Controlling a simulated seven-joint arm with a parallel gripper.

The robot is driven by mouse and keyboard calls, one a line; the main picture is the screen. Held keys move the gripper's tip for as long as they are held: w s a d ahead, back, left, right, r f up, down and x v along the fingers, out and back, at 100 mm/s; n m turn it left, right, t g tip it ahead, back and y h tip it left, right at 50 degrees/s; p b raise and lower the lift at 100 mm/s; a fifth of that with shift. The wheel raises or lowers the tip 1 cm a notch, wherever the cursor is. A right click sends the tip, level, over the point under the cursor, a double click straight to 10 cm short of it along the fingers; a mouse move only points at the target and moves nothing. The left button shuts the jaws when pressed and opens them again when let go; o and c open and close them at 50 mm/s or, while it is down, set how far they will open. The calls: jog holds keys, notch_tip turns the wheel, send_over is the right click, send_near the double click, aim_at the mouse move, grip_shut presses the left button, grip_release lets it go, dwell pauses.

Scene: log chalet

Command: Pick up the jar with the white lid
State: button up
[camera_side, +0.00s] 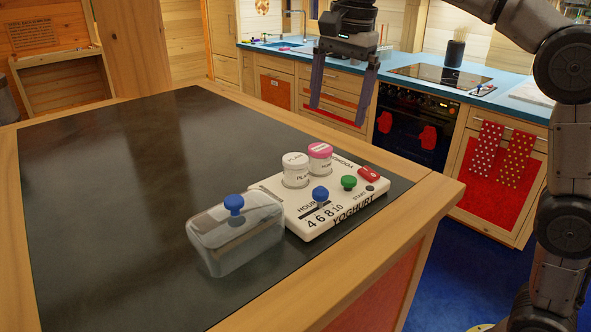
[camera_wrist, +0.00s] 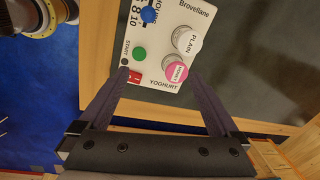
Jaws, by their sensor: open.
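The jar with the white lid (camera_side: 295,170), marked PLAIN, stands upright on the white yoghurt maker (camera_side: 335,212). It also shows in the wrist view (camera_wrist: 187,41). A jar with a pink lid (camera_side: 320,157) stands right beside it, behind and to the right in the side view; the wrist view shows it (camera_wrist: 175,68) nearer my fingers. My gripper (camera_side: 343,103) is open and empty, raised well above the table, higher than the jars. In the wrist view the fingers (camera_wrist: 163,78) are spread apart, with the yoghurt maker beyond them.
A clear cover with a blue knob (camera_side: 236,232) sits on the dark table top (camera_side: 120,200), left of the yoghurt maker. Blue (camera_side: 320,194) and green (camera_side: 348,182) knobs and a red switch (camera_side: 368,173) stick up from the maker. The table's left side is clear.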

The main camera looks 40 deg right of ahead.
jog(key=g, duration=0.1)
send_over(297, 157)
notch_tip(297, 157, down, 6)
jog(key=shift+s+f, duration=0.1)
jog(key=shift+f, duration=0.15)
jog(key=shift+a+f, duration=0.1)
jog(key=shift+f, duration=3.9)
grip_shut()
